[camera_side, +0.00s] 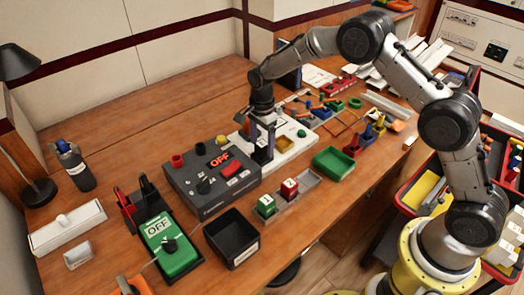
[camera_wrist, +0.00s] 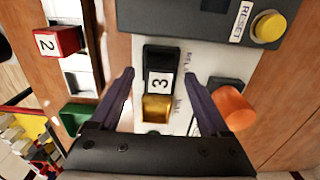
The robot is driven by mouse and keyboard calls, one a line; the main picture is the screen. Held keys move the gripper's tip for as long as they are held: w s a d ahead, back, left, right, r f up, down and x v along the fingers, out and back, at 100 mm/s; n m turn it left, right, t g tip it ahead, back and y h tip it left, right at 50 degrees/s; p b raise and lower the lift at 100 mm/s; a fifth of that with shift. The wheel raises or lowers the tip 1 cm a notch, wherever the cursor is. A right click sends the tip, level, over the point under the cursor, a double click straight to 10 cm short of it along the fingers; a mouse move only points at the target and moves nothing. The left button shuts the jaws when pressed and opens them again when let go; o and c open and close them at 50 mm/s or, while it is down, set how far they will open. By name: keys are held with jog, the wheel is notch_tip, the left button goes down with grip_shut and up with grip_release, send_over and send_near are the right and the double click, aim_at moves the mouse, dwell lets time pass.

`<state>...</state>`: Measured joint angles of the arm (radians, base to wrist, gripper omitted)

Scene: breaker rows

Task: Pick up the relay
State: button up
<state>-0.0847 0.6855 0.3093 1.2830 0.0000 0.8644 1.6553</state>
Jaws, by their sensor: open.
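A black block (camera_wrist: 161,57) with a white label "3" sits on a white board (camera_wrist: 184,27) in the wrist view. I take it to be the relay; partly readable print runs beside it. A yellow open socket or block (camera_wrist: 157,108) adjoins its near end. My gripper (camera_wrist: 159,77) is open, with one finger on each side of the black block in the picture. Contact is not visible. In the side view my gripper (camera_side: 262,157) points down over the white board (camera_side: 296,148), and the block cannot be made out there.
A dark control box (camera_side: 213,185) with knobs stands left of the gripper; its yellow button (camera_wrist: 268,26) shows up close. An orange knob (camera_wrist: 235,107) is near the right finger. A red block "2" (camera_side: 289,189), green block (camera_side: 266,205), green tray (camera_side: 334,163) and black bin (camera_side: 232,238) stand nearby.

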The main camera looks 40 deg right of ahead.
jog(key=shift+f, duration=0.6)
grip_shut()
jog(key=shift+r, duration=0.1)
